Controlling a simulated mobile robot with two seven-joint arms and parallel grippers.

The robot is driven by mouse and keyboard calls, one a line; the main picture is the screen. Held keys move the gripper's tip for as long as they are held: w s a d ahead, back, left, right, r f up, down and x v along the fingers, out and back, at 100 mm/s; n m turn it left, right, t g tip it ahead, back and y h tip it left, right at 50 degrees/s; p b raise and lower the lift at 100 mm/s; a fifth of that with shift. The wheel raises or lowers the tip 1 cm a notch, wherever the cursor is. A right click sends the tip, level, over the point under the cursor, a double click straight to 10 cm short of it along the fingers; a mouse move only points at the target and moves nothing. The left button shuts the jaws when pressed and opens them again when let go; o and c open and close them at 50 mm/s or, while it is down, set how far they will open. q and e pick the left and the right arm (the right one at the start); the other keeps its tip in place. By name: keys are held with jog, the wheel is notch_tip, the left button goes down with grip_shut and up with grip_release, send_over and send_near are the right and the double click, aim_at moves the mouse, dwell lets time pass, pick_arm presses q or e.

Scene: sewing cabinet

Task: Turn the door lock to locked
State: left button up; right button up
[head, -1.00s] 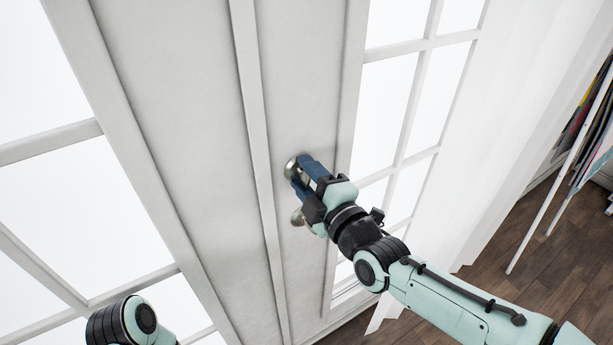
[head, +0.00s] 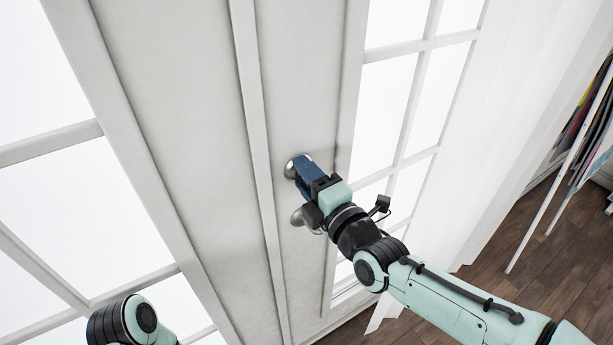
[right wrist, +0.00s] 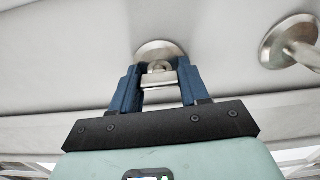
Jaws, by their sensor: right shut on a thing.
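The door lock (head: 291,167) is a round metal plate with a small turn piece, set in the white door (head: 300,100). In the right wrist view the lock (right wrist: 160,49) shows between the blue fingers, with its small metal turn piece in front of the plate. My right gripper (head: 303,170) is shut on the turn piece; it also shows in the right wrist view (right wrist: 159,78). In the head view the fingers hide most of the lock. Of my left arm, a part shows at the bottom left; its gripper is out of view.
A metal door handle (head: 297,217) sits just below the lock, close to my right gripper; it also shows in the right wrist view (right wrist: 290,42). A white curtain (head: 500,130) hangs to the right. Bare wooden floor (head: 530,255) lies beyond it.

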jog(key=o, duration=1)
jog(key=shift+o, duration=0.2)
pick_arm(q)
jog(key=shift+w+a+f+b, duration=0.25)
jog(key=shift+w+f+b, duration=0.2)
jog(key=shift+w, duration=0.1)
pick_arm(e)
jog(key=v, duration=1.3)
jog(key=shift+s, duration=0.25)
jog(key=shift+d, duration=0.1)
